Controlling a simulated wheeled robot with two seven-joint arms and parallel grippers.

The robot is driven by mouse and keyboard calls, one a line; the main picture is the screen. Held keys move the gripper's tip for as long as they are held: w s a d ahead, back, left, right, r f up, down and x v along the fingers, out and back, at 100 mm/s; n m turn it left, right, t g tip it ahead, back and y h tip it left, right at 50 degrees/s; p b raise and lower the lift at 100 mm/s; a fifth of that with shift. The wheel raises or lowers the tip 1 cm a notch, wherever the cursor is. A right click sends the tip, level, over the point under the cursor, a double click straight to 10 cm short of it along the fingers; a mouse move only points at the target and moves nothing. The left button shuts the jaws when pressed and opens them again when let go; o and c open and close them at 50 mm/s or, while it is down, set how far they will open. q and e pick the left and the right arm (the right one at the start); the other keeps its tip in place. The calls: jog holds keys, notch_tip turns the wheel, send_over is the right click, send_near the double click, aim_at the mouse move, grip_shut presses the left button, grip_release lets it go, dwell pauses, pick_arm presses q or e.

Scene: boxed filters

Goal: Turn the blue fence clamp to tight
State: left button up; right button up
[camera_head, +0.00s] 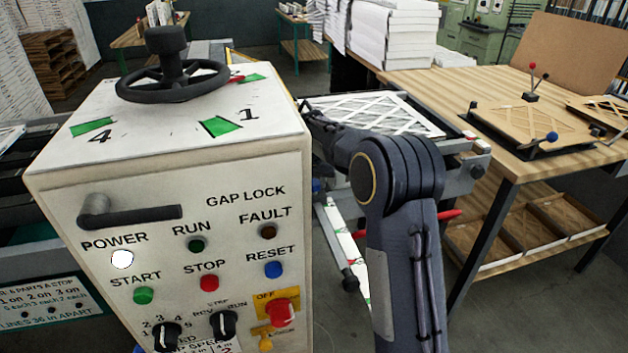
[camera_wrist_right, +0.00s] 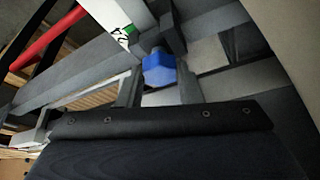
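The blue fence clamp has a blue faceted knob (camera_wrist_right: 158,68), seen in the right wrist view just beyond and between my fingertips. In the head view only a small blue patch (camera_head: 316,186) shows at the right edge of the control box, and I cannot tell for sure that it is the same knob. My right gripper (camera_wrist_right: 158,88) has its two dark fingers apart, one on each side of the knob, with no clear contact. In the head view my right arm reaches behind the box, and its fingers are hidden. My left gripper is not in view.
The control box (camera_head: 180,190) with a black handwheel (camera_head: 172,75) stands close on the left. A rail frame with a white lattice filter (camera_head: 385,112) lies behind my right arm. A wooden table (camera_head: 490,85) with jigs stands at right. A red rod (camera_wrist_right: 45,40) crosses the wrist view's upper left.

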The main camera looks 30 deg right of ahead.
jog(key=o, duration=0.4)
jog(key=shift+o, duration=0.2)
jog(key=v, duration=0.8)
jog(key=shift+b, duration=0.35)
jog(key=shift+o, duration=0.3)
